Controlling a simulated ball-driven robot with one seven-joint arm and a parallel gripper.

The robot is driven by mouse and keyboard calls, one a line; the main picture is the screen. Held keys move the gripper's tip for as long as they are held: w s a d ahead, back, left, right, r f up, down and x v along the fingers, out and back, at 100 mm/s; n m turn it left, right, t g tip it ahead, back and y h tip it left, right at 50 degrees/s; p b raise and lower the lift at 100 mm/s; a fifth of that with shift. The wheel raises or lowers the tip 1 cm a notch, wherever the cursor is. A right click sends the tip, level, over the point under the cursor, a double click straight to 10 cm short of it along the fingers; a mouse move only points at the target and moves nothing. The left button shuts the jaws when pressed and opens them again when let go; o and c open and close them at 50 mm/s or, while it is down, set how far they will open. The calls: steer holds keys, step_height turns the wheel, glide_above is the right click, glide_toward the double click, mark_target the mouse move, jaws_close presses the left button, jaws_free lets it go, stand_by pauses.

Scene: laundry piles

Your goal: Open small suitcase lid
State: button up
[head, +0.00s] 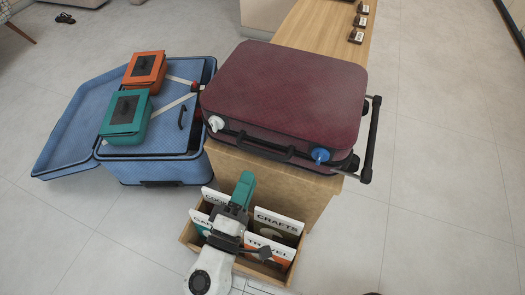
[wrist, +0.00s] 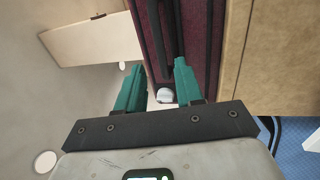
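The small maroon suitcase (head: 285,88) lies flat with its lid closed on a wooden stand. Its front has a white latch (head: 216,123) at the left, a blue latch (head: 319,155) at the right and a dark handle (head: 264,147) between. My gripper (head: 246,182) is in front of and below the suitcase, apart from the handle. In the wrist view, my gripper (wrist: 158,66) has its two teal fingers spread with nothing held. The maroon side (wrist: 205,45) and a white latch (wrist: 165,95) show beyond and between the fingers.
An open blue suitcase (head: 70,135) lies on the floor at left, with orange (head: 145,68) and teal (head: 126,117) boxes on it. A wooden crate (head: 190,240) of books stands below my gripper. A black pull handle (head: 371,140) sticks out right. Floor at right is clear.

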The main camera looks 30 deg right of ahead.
mark_target(261, 150)
steer(key=b+x, duration=0.1)
steer(key=x, duration=0.8)
jaws_close()
stand_by(0.4)
